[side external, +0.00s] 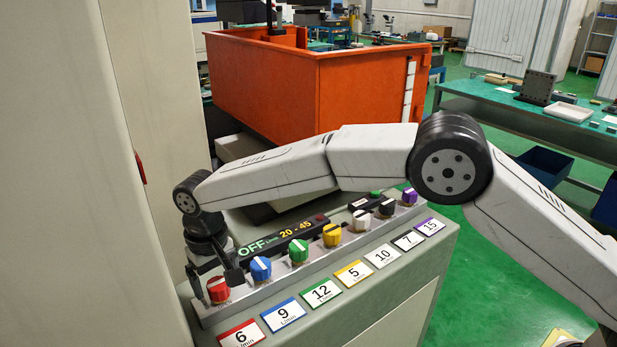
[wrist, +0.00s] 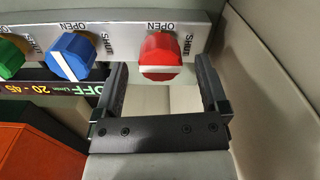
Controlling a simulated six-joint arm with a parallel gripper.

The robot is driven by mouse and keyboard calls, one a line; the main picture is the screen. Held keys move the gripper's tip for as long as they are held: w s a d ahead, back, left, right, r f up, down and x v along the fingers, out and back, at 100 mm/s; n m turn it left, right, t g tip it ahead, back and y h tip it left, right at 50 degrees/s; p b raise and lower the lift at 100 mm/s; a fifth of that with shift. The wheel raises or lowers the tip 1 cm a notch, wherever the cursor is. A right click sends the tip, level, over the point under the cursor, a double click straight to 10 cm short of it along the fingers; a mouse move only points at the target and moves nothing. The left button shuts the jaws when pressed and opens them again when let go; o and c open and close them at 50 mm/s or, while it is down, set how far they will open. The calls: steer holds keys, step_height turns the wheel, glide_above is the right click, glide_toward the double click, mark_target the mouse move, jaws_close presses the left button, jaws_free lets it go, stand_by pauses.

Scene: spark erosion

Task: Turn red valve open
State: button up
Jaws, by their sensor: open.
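The red valve (side external: 218,290) is a knob with a white pointer line at the left end of the valve row. It also shows in the wrist view (wrist: 161,55), with OPEN and SHUT lettering on the strip around it. My gripper (side external: 222,271) is just behind and above the red valve in the side view. In the wrist view my gripper (wrist: 160,75) is open, its two black fingers on either side of the lower part of the knob with gaps at both sides. The white line on the knob runs roughly across the wrist picture.
A blue valve (side external: 260,268) sits close beside the red one, near one finger. Green (side external: 298,251), yellow (side external: 332,235) and further valves follow along the strip. A display (side external: 283,236) reads OFF and 20 - 45. A machine wall (side external: 60,180) rises close at the left.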

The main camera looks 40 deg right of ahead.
steer(key=shift+f, duration=0.75)
jaws_close()
